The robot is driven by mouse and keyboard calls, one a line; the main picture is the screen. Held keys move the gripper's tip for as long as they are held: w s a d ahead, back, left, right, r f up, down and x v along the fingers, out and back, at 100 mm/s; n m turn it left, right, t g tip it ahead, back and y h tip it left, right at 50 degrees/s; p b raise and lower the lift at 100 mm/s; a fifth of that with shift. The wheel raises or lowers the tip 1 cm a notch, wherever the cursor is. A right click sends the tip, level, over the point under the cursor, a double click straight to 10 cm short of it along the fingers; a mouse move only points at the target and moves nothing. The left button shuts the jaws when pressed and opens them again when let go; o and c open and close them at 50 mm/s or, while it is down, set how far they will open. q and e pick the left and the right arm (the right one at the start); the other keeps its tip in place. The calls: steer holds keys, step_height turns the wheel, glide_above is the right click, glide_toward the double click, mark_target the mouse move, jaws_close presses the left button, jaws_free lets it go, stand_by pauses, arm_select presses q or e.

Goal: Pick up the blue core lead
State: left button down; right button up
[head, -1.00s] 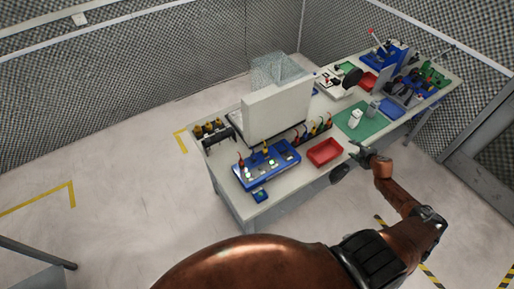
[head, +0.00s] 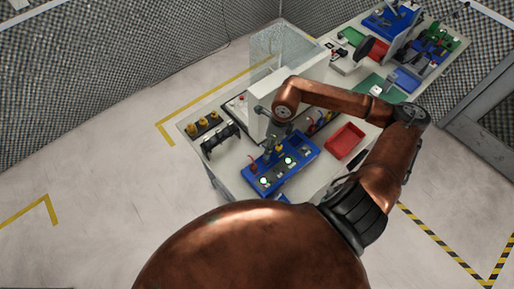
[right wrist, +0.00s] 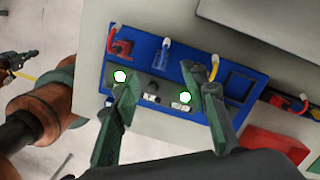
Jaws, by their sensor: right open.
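A blue panel (head: 298,166) with glowing lamps lies on the table below my right gripper. In the right wrist view the panel (right wrist: 145,42) carries a red lead (right wrist: 117,46), a small blue lead (right wrist: 163,53) and a yellow lead (right wrist: 214,66) in a row along its upper part. The blue lead stands between the other two. My right gripper (right wrist: 160,74) is open and empty, its two fingers spread over the panel with the blue lead just beyond the gap between their tips. In the head view the wrist hides part of the panel's far side.
A white upright box (head: 312,77) stands behind the panel. A rack with black and yellow parts (head: 202,124) stands at the left. The floor left of the table is clear.

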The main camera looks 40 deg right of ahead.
steer(key=shift+s+d+f, duration=0.15)
steer(key=shift+f, duration=0.1)
steer(key=f, duration=0.1)
steer(key=f+p, duration=0.1)
steer(key=f, duration=0.1)
steer(key=shift+w+a+f, duration=0.15)
steer(key=shift+w+a, duration=0.25)
step_height(320, 180, down, 4)
steer(key=shift+w+a+r+p, duration=0.1)
steer(key=shift+r+p, duration=0.1)
steer(key=shift+p, duration=0.45)
steer(key=c, duration=1)
arm_select(q)
steer(key=s+r, duration=0.2)
steer(key=s, duration=0.1)
steer(key=shift+a, duration=0.1)
steer(key=shift+f, duration=0.1)
